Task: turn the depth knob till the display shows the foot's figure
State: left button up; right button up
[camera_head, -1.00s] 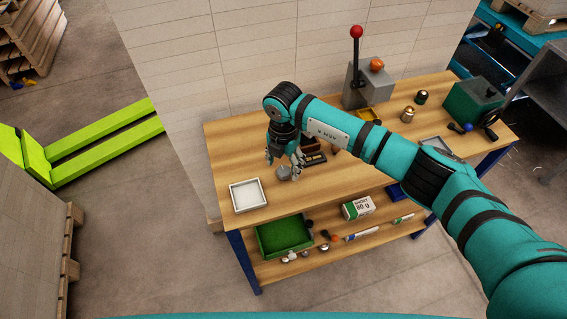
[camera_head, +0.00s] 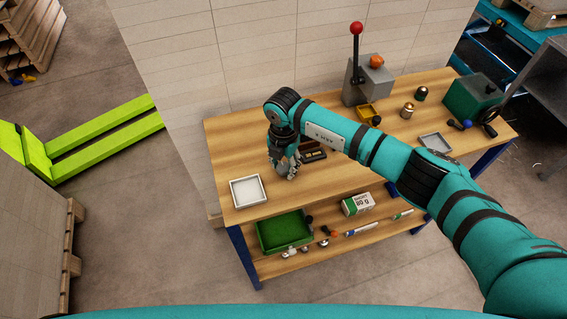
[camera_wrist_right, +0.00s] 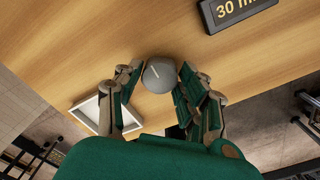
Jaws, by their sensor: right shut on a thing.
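A round grey knob (camera_wrist_right: 159,75) with a pale pointer line stands on the wooden bench top (camera_wrist_right: 110,45). The fingers of my right gripper (camera_wrist_right: 156,80) are on either side of it, shut on it. In the head view my right gripper (camera_head: 287,171) is low over the bench and hides most of the knob. A dark display (camera_wrist_right: 235,10) beside the knob shows "30 m" in yellow, its right end cut off by the frame. It is small and dark in the head view (camera_head: 314,155). No foot can be made out. My left gripper is out of view.
A white tray (camera_head: 248,191) lies left of my right gripper. A grey lever box (camera_head: 368,82) with a red-topped lever stands at the back, a green machine (camera_head: 473,97) at the far right. Under the top, a shelf holds a green bin (camera_head: 284,232) and a paper box (camera_head: 357,204).

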jog(key=shift+f+n+b, duration=0.2)
jog(key=shift+n+b, duration=0.5)
jog(key=shift+b, duration=0.3)
jog(key=n+b, duration=1.3)
jog(key=b, duration=0.3)
jog(key=shift+b, duration=0.3)
jog(key=shift+r+n+b, duration=0.2)
jog(key=shift+n+b, duration=1.25)
jog(key=shift+n, duration=0.25)
jog(key=o, duration=1.2)
jog(key=shift+r, duration=0.15)
